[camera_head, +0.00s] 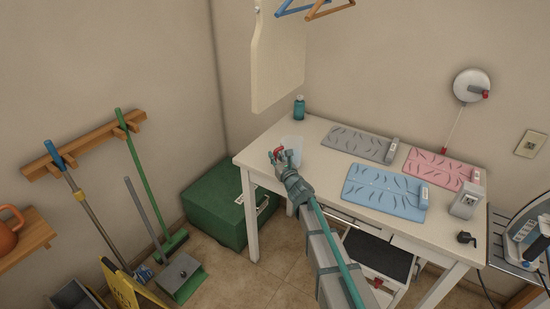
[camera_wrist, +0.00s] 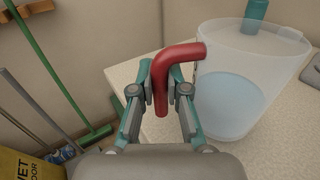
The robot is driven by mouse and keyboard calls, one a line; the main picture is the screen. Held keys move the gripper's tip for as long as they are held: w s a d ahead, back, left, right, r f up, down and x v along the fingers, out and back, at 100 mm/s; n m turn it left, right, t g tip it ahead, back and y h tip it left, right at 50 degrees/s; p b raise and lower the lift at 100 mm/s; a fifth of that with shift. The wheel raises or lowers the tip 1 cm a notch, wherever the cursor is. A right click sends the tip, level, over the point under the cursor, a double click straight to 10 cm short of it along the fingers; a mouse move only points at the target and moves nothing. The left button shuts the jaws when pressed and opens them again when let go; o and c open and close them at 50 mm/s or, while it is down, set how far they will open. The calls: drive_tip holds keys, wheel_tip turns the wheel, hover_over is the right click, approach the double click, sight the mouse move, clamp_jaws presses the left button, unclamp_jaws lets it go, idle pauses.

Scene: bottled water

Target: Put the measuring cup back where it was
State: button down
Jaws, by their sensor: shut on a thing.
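The measuring cup (camera_head: 293,144) is translucent with a red handle, at the left end of the white table. In the wrist view, the cup (camera_wrist: 278,60) appears upright on the right, with a pale blue round area inside that may be water. My gripper (camera_head: 281,158) is shut on the red handle (camera_wrist: 178,54), one finger on each side of it, as the wrist view of my gripper (camera_wrist: 160,92) shows. I cannot tell whether the cup's base touches the tabletop. A teal bottle (camera_head: 299,107) stands behind the cup at the table's back left corner.
The white table (camera_head: 320,170) holds a grey mat (camera_head: 355,142), a blue mat (camera_head: 380,190) and a pink mat (camera_head: 437,165) to the right. A green box (camera_head: 222,205) sits on the floor left of the table. A cream board (camera_head: 278,60) hangs above the back.

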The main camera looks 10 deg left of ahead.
drive_tip(key=shift+f, duration=0.35)
drive_tip(key=shift+f, duration=0.15)
drive_tip(key=c, duration=1.2)
unclamp_jaws()
